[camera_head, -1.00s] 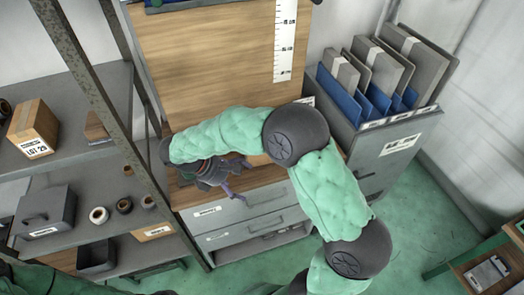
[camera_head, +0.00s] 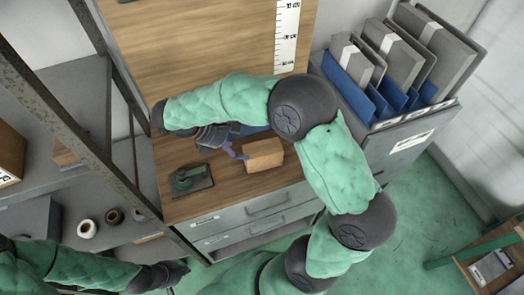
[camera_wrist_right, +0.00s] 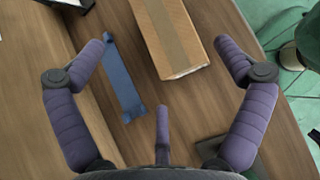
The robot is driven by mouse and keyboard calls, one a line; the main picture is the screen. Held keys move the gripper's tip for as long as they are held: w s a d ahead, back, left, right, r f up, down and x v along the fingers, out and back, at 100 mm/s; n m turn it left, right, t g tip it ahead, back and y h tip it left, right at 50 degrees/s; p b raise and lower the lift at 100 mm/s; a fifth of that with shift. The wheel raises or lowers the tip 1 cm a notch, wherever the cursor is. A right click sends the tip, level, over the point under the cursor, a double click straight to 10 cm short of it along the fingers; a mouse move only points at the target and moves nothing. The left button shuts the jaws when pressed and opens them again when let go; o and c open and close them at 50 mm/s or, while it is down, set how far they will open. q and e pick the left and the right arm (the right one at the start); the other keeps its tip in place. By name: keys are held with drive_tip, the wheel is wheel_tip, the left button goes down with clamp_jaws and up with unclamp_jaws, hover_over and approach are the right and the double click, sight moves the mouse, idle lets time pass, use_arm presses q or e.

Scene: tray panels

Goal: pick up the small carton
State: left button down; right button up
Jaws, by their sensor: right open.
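The small carton (camera_head: 264,155), a brown cardboard box with a tape strip, lies on the wooden bench top. In the right wrist view the carton (camera_wrist_right: 168,38) is ahead of the palm, in line with the gap between the spread fingers. My right gripper (camera_head: 236,146) is just left of the carton, open and empty; its purple fingers (camera_wrist_right: 160,75) show clearly in the wrist view. My left gripper (camera_head: 168,273) is at the lower left, away from the bench top; its fingers are too small and dark to read.
A blue bracket-like piece (camera_wrist_right: 122,78) lies beside the carton. A green device on a dark plate (camera_head: 190,181) sits at the bench's front left. A metal shelf post (camera_head: 70,120) stands left of the bench. A grey file cabinet (camera_head: 400,142) with folders stands right.

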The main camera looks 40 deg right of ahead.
sight(255, 146)
drive_tip(key=b+x, duration=0.2)
drive_tip(key=x, duration=0.7)
drive_tip(key=shift+s+d+f+b, duration=0.1)
drive_tip(key=shift+f+b, duration=0.1)
drive_tip(key=shift+b, duration=0.15)
drive_tip(key=shift+r, duration=0.1)
drive_tip(key=c, duration=1.2)
